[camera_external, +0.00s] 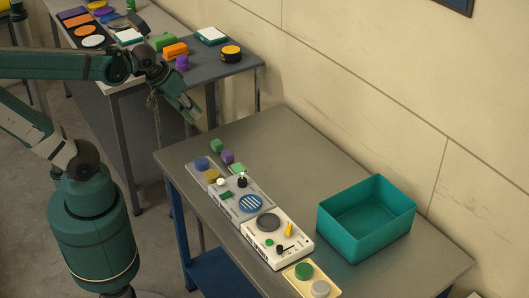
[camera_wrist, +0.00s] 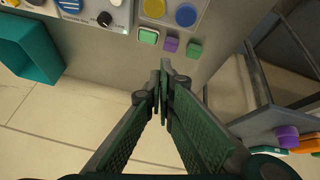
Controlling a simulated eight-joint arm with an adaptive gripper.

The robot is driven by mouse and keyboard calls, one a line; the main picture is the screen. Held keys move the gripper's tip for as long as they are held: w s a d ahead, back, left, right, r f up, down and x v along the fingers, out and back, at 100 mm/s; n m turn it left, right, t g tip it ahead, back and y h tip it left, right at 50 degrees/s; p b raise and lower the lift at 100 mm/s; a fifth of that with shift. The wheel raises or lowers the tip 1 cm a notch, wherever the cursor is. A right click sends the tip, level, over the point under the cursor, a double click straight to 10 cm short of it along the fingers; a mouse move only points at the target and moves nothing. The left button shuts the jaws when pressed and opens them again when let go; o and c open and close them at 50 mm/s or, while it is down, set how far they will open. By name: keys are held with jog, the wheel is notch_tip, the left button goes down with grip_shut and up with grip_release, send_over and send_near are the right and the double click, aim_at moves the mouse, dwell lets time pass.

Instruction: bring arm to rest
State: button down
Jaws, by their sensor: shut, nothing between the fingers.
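My gripper (camera_external: 189,107) is shut and empty. In the external view it hangs in the air off the far left corner of the near grey table, in front of the back table. In the wrist view its two fingers (camera_wrist: 162,82) meet at their tips, with nothing between them. My arm reaches in from the left in the external view, its forearm roughly level and the wrist bent downward.
The near table (camera_external: 289,144) holds a teal bin (camera_external: 367,247), a white control panel (camera_external: 292,252), a grey panel (camera_external: 257,186), and small green (camera_external: 217,146) and purple (camera_external: 228,157) blocks. The back table (camera_external: 232,66) carries several coloured items. The wall stands behind both tables.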

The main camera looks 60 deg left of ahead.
jog(key=shift+s+a+r+m+t+y+b, duration=0.1)
jog(key=shift+s+a+m+t+b, duration=0.1)
jog(key=shift+a+m, duration=0.3)
jog(key=shift+s+a+r+m+t+y+b, duration=0.1)
jog(key=shift+a+m+t, duration=0.1)
jog(key=shift+a+m, duration=0.25)
jog(key=shift+s+a+m+t+y+b, duration=0.1)
jog(key=shift+a+m+t+b, duration=0.1)
jog(key=shift+a+m, duration=0.3)
